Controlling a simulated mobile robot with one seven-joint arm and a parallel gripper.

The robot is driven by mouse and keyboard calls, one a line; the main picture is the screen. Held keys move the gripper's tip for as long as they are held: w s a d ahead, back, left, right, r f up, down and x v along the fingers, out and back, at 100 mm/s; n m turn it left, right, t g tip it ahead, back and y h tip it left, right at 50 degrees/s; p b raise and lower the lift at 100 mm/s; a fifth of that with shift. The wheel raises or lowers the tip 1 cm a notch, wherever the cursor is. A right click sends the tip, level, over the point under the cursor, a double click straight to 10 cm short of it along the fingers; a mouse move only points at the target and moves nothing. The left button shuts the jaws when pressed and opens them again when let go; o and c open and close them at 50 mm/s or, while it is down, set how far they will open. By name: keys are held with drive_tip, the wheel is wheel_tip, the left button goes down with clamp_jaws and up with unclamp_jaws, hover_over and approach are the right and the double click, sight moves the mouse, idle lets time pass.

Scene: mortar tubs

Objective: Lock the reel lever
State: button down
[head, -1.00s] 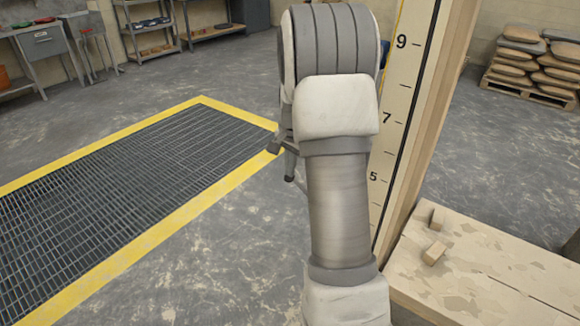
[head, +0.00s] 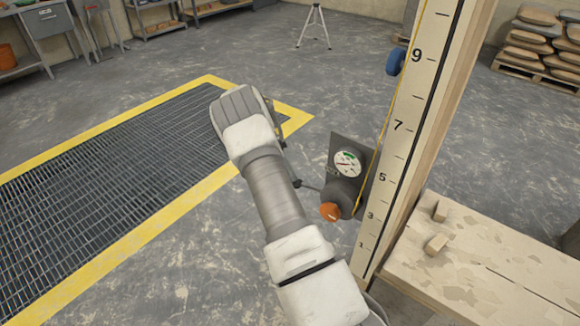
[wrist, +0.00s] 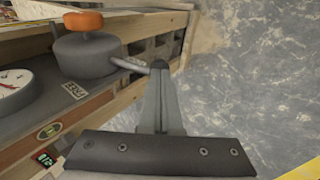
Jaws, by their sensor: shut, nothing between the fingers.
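The reel is a dark grey drum (head: 342,192) with an orange knob (head: 329,211), mounted beside the tall scale post. In the wrist view the drum (wrist: 84,56) and orange knob (wrist: 84,21) are at upper left. The reel lever (wrist: 130,64) is a thin metal rod reaching right from the drum to a small dark end. A "FREE" label (wrist: 75,90) is on the plate near the drum. My gripper (wrist: 160,72) is shut and empty, its tips at the lever's outer end; I cannot tell whether they touch.
A round gauge (head: 347,163) sits above the reel. A yellow cord (head: 384,124) runs up the numbered post (head: 402,150), which carries a blue part (head: 396,62). A wooden bench (head: 480,262) with two small blocks is at right. Open floor lies around the yellow-edged grating (head: 110,180).

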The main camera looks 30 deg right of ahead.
drive_tip(key=shift+f+g, duration=0.3)
drive_tip(key=shift+f, duration=0.15)
drive_tip(key=shift+r, duration=0.8)
